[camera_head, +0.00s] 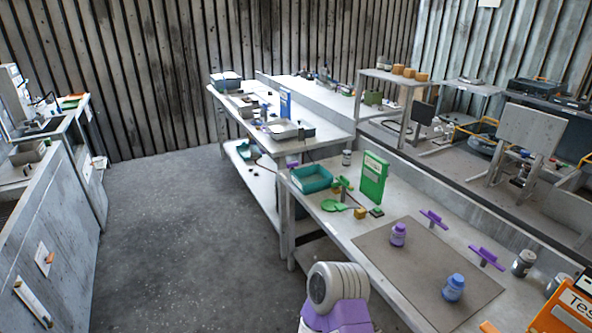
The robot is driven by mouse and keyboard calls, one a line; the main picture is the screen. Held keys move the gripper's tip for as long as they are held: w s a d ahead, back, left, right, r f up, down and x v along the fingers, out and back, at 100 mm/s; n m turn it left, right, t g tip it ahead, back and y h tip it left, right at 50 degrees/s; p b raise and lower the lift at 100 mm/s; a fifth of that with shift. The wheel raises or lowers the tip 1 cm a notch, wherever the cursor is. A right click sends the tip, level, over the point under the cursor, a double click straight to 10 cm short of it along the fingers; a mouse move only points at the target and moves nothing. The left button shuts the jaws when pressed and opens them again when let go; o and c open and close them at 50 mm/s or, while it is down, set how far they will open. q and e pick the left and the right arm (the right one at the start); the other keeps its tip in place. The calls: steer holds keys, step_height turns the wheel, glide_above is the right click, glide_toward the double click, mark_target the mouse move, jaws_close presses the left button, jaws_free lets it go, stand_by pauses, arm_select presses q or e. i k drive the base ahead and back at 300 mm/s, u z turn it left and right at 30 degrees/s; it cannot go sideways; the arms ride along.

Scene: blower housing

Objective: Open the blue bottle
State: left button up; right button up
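The blue bottle (453,288) stands upright on the grey-brown mat (405,262) on the near workbench, toward the mat's front right. Its lighter blue top looks to be on. A purple bottle (398,234) stands upright farther back on the same mat, apart from the blue one. Neither of my grippers is in view, and nothing touches the blue bottle.
A grey jar (523,263) and an orange sign (566,309) are at right. A green box (373,178) and teal tray (311,179) are farther back. The mat between the bottles is clear.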

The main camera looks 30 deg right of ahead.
mark_target(451, 292)
steer(key=i, duration=1.8)
steer(key=z, duration=3.45)
